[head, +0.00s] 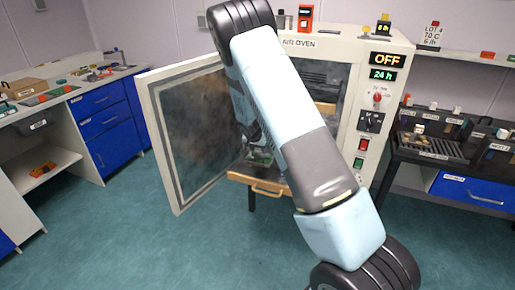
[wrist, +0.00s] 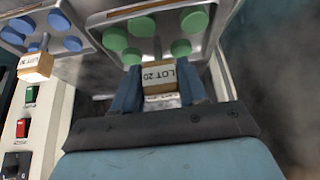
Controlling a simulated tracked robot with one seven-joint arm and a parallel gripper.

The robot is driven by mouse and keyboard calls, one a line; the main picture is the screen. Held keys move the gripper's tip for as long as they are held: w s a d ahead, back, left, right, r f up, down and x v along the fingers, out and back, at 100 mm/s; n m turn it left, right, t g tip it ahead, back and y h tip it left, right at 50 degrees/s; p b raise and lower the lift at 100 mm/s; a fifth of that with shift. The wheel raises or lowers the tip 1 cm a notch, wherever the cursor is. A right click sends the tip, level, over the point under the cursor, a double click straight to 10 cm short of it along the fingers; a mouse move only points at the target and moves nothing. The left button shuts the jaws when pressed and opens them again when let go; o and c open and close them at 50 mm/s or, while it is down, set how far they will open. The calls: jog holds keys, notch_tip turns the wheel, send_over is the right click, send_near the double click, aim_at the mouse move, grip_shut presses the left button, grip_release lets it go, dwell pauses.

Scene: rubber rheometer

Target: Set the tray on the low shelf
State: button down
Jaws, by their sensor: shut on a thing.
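My gripper (wrist: 160,88) is shut on the handle block of a metal tray (wrist: 222,28), which carries several green discs. The block's white label, LOT 20, reads upside down in the wrist view. In the head view my arm hides much of the oven (head: 348,120); my gripper (head: 254,146) and some green discs show at its open front. A wooden-edged shelf (head: 262,186) with a bar handle sits low at the oven mouth, just below the tray. I cannot tell whether the tray touches it.
The oven door (head: 163,130) stands open to the left. Another tray with blue discs (wrist: 62,22) is beside mine in the wrist view. A bench with a low white shelf (head: 58,162) is at the left, a dark rack (head: 430,148) at the right. Floor between is clear.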

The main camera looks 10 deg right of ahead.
aim_at(257, 156)
jog(key=shift+w+a+m, duration=0.15)
jog(key=shift+w+m, duration=0.15)
jog(key=shift+w, duration=0.15)
jog(key=shift+s+a, duration=0.15)
jog(key=shift+f, duration=1.75)
jog(key=shift+f, duration=0.1)
jog(key=shift+f, duration=0.5)
jog(key=c, duration=0.5)
grip_release()
